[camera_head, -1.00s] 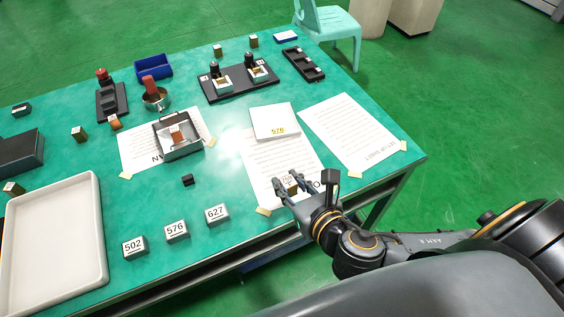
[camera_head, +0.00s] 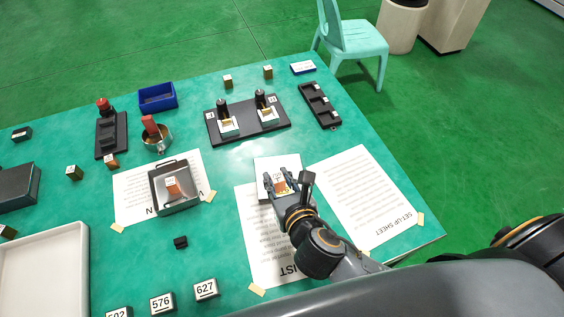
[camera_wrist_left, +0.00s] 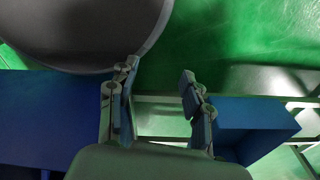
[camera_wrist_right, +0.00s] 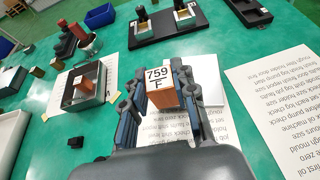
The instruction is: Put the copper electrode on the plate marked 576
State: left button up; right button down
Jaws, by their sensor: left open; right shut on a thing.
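My right gripper (camera_head: 281,177) is shut on a copper-coloured block (camera_wrist_right: 162,115) with a white top label reading 759 F. It holds the block over a white pad (camera_head: 289,162); whether they touch is unclear. The pad also shows in the right wrist view (camera_wrist_right: 211,88); its number is mostly hidden now. A grey block with a sloped white label 576 (camera_head: 162,303) stands at the table's front edge, between 627 (camera_head: 206,289) and a partly cut-off 502 (camera_head: 118,313). My left gripper (camera_wrist_left: 158,74) is open and empty, away from the table top.
A square metal tray (camera_head: 176,207) holding a copper-coloured block stands left of my right gripper. A black two-station fixture (camera_head: 246,127) is behind the pad. Printed sheets (camera_head: 362,205) lie around. A white tray (camera_head: 82,270) stands front left.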

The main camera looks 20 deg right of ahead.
jog(key=w+d+f, duration=0.1)
jog(key=w+f, duration=0.1)
jog(key=w, duration=0.1)
jog(key=w+d+f, duration=0.1)
jog(key=w+f, duration=0.1)
jog(key=w, duration=0.1)
jog(key=w+d+f, duration=0.1)
jog(key=w+f, duration=0.2)
jog(key=shift+d, duration=0.2)
jog(key=shift+w+f, duration=0.2)
jog(key=shift+f, duration=0.05)
jog(key=shift+w+d+f, duration=0.15)
jog(key=shift+w+f, duration=0.05)
jog(key=shift+f, duration=0.1)
notch_tip(320, 180, down, 2)
jog(key=shift+w+f, duration=0.1)
jog(key=shift+f, duration=0.45)
pick_arm(q)
jog(key=shift+s+a+r, duration=0.1)
jog(key=shift+s+a, duration=0.2)
jog(key=shift+s, duration=0.2)
pick_arm(e)
jog(key=shift+f, duration=0.15)
